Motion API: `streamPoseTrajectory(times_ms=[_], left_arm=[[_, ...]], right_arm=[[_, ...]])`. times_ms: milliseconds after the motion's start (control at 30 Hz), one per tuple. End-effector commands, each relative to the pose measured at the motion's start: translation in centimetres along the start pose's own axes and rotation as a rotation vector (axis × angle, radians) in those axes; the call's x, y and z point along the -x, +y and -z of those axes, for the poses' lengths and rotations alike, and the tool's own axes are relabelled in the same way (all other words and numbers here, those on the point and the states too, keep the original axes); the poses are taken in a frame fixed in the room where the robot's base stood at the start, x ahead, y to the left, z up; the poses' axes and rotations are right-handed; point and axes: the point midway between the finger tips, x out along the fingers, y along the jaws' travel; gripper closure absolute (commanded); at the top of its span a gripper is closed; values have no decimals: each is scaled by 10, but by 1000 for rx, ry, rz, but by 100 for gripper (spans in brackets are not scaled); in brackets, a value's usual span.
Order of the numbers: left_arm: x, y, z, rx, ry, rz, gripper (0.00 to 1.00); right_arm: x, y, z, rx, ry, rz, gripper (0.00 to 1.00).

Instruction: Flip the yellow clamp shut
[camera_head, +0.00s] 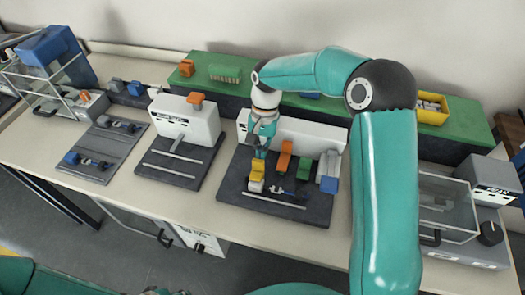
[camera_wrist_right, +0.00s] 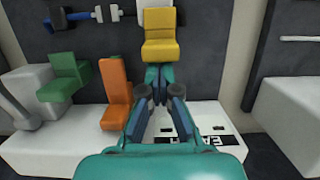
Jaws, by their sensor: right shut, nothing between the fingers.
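The yellow clamp (camera_head: 257,169) stands on the dark plate (camera_head: 235,192) of the middle station, at the left end of a row of coloured clamps. In the right wrist view the yellow clamp (camera_wrist_right: 160,35) is a chunky stepped block at the top centre. My right gripper (camera_head: 260,153) points down right behind it. Its fingers (camera_wrist_right: 160,72) are shut with nothing held, and their tips are at the clamp's near edge in the wrist view; I cannot tell whether they touch. My left gripper is not in view.
A blue-and-white rod piece (camera_head: 278,191) lies in front. Another station (camera_head: 185,120) stands left.

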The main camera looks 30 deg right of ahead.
Motion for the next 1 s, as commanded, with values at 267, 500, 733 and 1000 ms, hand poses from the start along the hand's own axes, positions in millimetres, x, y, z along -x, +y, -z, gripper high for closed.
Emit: streamPoseTrajectory(times_ms=[267, 500, 733, 1000], left_arm=[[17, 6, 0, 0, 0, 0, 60], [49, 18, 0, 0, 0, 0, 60], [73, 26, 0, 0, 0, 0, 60], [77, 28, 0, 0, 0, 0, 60]], right_arm=[[18, 2, -5, 0, -14, -8, 100], [60, 3, -4, -2, -6, -3, 100], [91, 6, -2, -7, -2, 0, 100], [98, 9, 0, -12, -1, 2, 100]])
